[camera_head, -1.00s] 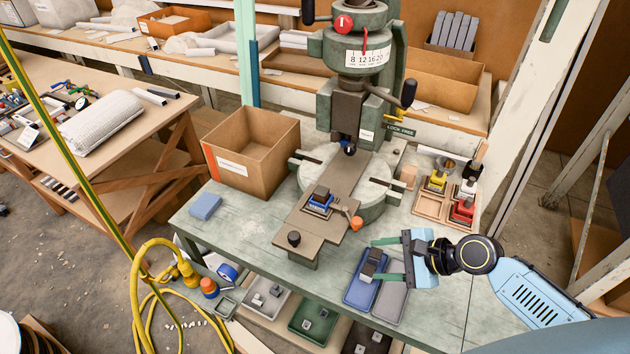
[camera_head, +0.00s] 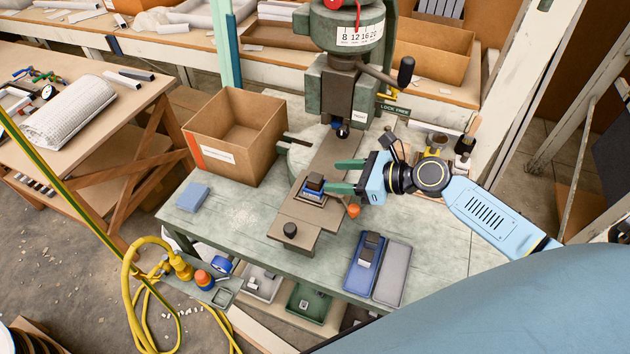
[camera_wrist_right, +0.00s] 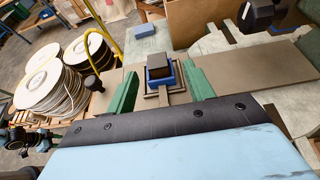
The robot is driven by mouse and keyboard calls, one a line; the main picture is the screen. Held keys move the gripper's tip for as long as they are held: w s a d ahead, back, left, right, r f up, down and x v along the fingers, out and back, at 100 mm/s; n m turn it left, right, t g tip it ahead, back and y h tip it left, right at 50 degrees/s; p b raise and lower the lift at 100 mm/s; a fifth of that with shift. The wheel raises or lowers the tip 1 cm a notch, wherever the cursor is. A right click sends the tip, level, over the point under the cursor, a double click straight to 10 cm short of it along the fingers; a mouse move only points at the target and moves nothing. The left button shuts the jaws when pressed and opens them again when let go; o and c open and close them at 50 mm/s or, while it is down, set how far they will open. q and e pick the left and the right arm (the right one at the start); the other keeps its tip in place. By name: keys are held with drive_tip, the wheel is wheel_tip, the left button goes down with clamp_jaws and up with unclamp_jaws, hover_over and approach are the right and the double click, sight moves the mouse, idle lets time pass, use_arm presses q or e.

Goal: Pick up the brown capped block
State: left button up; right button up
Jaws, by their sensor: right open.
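A block with a dark brown top (camera_head: 315,183) sits in a small blue holder (camera_head: 313,195) on the brown slide plate of the press. In the right wrist view the block (camera_wrist_right: 159,67) stands ahead, roughly between the two green fingers, with the blue holder around it. My right gripper (camera_head: 332,176) is open and empty, its fingers pointing left at the block. It also shows in the right wrist view (camera_wrist_right: 161,70). I cannot tell whether a finger touches the block. My left gripper is not in view.
The fly press (camera_head: 345,85) stands just behind. An orange knob (camera_head: 353,211) and a black knob (camera_head: 290,230) rise near the block. A dark block (camera_head: 369,249) lies in a blue tray (camera_head: 357,281) beside a grey tray (camera_head: 393,272). A cardboard box (camera_head: 213,165) stands left.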

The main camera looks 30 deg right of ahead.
sight(317, 179)
drive_tip(key=x, duration=0.5)
drive_tip(key=shift+s+a+f, duration=0.15)
drive_tip(key=shift+f, duration=0.25)
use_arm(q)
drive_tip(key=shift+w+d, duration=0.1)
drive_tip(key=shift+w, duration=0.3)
